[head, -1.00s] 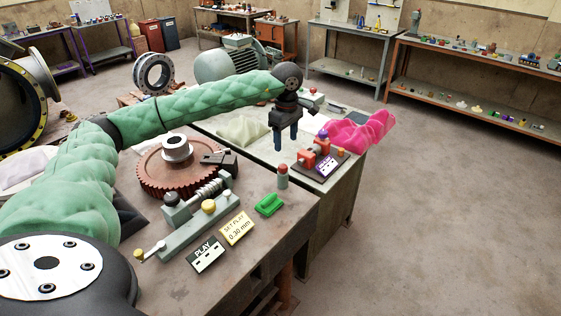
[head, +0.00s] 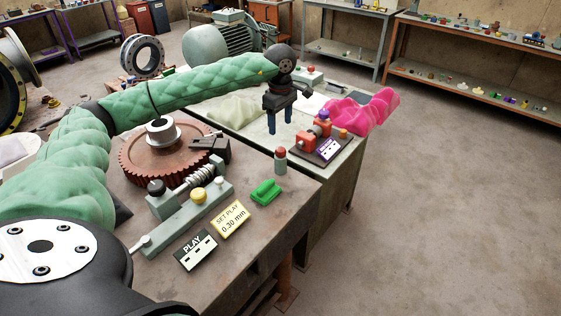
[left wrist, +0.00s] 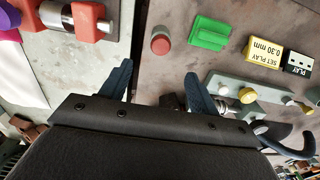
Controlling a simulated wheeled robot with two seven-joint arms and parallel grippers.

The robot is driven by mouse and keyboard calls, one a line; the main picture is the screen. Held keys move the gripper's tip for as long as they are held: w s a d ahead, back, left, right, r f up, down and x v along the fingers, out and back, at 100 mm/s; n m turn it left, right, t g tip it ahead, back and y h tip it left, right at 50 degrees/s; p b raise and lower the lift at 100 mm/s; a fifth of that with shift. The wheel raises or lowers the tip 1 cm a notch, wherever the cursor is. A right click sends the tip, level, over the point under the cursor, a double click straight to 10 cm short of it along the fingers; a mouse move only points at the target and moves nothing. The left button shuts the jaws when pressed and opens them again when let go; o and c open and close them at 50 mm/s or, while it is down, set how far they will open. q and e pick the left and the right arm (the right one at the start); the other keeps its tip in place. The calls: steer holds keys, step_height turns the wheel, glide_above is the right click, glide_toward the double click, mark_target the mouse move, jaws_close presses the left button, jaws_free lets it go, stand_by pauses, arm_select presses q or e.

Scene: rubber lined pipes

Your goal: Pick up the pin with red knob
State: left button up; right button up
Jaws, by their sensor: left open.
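The pin with red knob (head: 280,160) is a short grey cylinder with a red top, standing upright near the far right edge of the near bench (head: 262,225). In the left wrist view its red knob (left wrist: 160,42) shows from above, beyond the fingertips and roughly midway between them. My left gripper (head: 280,124) is open and empty, its dark blue fingers pointing down, higher in the head view than the pin. The fingers also show spread apart in the left wrist view (left wrist: 158,70). No contact with the pin shows. My right gripper is not in view.
A green block (head: 265,192) lies beside the pin. A grey fixture with a yellow knob (head: 199,196), a brown gear (head: 135,165), a PLAY sign (head: 195,250) and a yellow SET PLAY sign (head: 230,218) are nearby. A red clamp device (head: 307,141) and pink cloth (head: 362,110) lie on the far bench.

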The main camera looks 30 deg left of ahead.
mark_target(280, 148)
arm_select(q)
step_height(280, 148, down, 3)
steer(key=shift+f+b, duration=0.1)
steer(key=shift+b, duration=0.8)
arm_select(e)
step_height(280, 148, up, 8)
arm_select(q)
steer(key=shift+f+p, duration=0.55)
steer(key=shift+f, duration=0.65)
step_height(280, 148, down, 4)
steer(key=p, duration=0.2)
steer(key=shift+d+p, duration=0.1)
steer(key=shift+p, duration=0.25)
steer(key=shift+f, duration=0.55)
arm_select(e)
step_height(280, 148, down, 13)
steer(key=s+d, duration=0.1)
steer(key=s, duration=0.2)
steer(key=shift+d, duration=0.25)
arm_select(q)
steer(key=c, duration=1.1)
